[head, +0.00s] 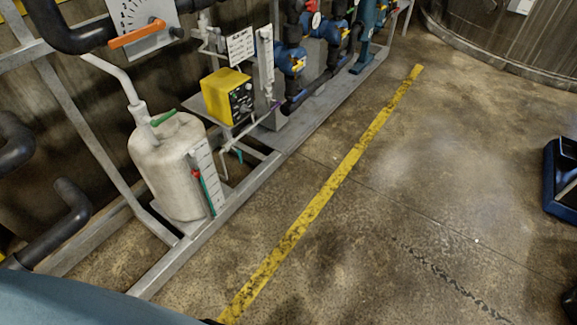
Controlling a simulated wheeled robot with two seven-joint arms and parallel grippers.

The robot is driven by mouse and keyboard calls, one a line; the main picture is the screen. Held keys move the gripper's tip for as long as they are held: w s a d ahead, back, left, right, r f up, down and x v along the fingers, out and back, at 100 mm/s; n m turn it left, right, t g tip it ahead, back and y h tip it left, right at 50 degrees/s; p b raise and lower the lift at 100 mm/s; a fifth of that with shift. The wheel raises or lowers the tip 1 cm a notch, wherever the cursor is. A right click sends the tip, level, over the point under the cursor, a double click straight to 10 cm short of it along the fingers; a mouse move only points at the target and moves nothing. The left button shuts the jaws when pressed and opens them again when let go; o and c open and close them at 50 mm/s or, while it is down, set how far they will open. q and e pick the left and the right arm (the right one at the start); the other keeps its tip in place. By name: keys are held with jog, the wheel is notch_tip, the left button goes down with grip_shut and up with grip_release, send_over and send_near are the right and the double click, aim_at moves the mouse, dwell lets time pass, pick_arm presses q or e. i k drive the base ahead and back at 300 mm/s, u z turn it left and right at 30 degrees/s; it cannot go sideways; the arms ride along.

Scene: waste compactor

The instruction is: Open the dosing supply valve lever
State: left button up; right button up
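An orange lever (137,34) sits in front of a pale plate with dial-like markings (152,14) at the top left. It lies nearly level, its right end slightly higher. A white dosing tank (165,165) with a green handle on top stands below it on the metal frame. A small teal lever (239,154) is on thin piping right of the tank. No readable label shows which of these levers is the dosing supply valve's. Neither of my grippers is in view.
A yellow dosing pump (227,94) and blue-bodied valves (291,60) stand along the grey frame (216,218). A yellow floor line (329,189) runs beside it. Open concrete floor lies to the right, with a dark blue object (562,195) at the right edge.

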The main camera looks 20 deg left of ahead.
aim_at(239, 151)
jog(key=z, duration=0.3)
jog(key=i, duration=2.55)
jog(key=u, duration=1.75)
jog(key=i, duration=0.65)
jog(key=u, duration=0.6)
